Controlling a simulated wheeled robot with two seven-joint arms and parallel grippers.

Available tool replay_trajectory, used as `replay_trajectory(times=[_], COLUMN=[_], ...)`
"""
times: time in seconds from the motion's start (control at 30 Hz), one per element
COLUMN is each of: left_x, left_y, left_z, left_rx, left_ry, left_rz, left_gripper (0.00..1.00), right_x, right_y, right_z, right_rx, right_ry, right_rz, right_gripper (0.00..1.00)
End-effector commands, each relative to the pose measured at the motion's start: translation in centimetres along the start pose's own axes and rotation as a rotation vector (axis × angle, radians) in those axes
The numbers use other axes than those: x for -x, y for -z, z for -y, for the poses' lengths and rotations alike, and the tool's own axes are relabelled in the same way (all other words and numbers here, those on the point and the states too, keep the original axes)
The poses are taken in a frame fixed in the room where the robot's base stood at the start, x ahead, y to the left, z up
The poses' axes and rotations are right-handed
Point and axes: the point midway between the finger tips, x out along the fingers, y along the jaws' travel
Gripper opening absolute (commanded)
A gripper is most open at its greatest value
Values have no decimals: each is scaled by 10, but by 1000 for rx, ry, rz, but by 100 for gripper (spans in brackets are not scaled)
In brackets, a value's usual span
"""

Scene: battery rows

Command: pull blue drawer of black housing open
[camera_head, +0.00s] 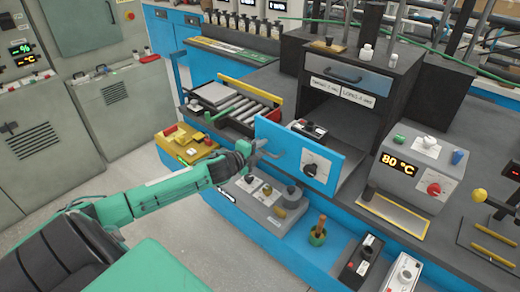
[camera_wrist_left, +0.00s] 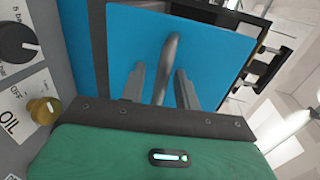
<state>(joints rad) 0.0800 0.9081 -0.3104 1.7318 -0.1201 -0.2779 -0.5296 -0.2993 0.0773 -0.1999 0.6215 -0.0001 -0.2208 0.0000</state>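The black housing (camera_head: 291,58) stands on the bench right of the middle in the head view. Its blue drawer (camera_head: 290,158) stands out in front of the dark opening, with a dial on its front and a small black device showing behind the panel. The blue front also fills much of the left wrist view (camera_wrist_left: 225,60). My left gripper (camera_head: 254,156) is at the drawer's grey handle (camera_wrist_left: 170,58). In the left wrist view, its two fingers (camera_wrist_left: 161,80) lie on either side of the handle bar, with blue gaps showing, so it is open. My right gripper is out of view.
A grey 80 °C unit (camera_head: 408,180) stands to the right. A roller tray (camera_head: 250,110) lies behind my left gripper. The floor (camera_head: 180,225) before the bench is clear.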

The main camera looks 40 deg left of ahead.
Motion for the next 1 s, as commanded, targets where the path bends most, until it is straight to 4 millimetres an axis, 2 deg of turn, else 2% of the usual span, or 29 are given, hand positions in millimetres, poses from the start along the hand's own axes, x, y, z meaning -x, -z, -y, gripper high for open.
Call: replay_trajectory(times=[0.23,0.37,0.67,1.0], left_x=[1,9,43,80], left_y=[0,0,0,0], left_z=[0,-1,-3,-2], left_rx=[0,0,0,-1], left_ry=[0,-1,-2,-3], left_rz=[0,0,0,0], left_gripper=[32,32,32,32], right_x=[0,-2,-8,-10], right_y=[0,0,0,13], right_z=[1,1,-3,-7], right_rx=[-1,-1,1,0], right_ry=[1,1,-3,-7], right_rz=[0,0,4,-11], right_gripper=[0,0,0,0])
